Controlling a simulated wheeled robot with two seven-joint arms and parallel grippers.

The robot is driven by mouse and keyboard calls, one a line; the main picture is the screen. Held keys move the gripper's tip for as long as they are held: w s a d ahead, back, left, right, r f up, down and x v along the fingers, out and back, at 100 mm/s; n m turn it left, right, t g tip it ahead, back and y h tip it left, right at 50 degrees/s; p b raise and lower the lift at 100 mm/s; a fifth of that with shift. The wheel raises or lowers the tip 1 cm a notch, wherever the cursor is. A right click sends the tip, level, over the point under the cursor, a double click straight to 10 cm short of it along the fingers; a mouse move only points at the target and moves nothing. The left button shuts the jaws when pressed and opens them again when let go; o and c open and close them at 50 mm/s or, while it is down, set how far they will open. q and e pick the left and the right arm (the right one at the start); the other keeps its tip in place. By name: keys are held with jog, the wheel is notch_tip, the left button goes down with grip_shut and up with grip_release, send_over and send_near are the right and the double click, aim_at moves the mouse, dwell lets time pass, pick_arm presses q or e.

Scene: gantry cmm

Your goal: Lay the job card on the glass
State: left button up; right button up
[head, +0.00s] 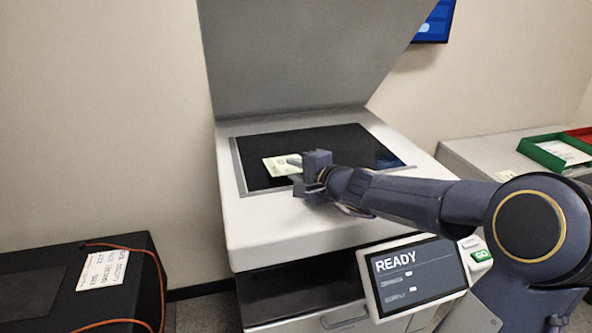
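The job card (277,167), a pale yellow-green sheet with faint print, is at the left part of the dark scanner glass (335,143). It looks flat on or just above the glass; I cannot tell which. My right gripper (297,169) is at the card's right edge, low over the front of the glass. Its fingers overlap that edge, and the arm hides part of the glass. Whether the fingers are closed on the card is too small to tell. My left gripper is out of view.
The scanner's grey lid (300,55) stands open behind the glass. A screen reading READY (415,275) and a green GO button (481,254) are on the front. A black case (40,290) with a note and orange cable is at left. A green tray (540,150) sits on the right counter.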

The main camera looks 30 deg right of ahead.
jog(key=shift+o, duration=0.2)
dwell(0.3)
jog(key=o, duration=0.5)
jog(key=shift+o, duration=0.2)
jog(key=v, duration=0.8)
jog(key=shift+f, duration=0.1)
jog(key=shift+a, duration=0.1)
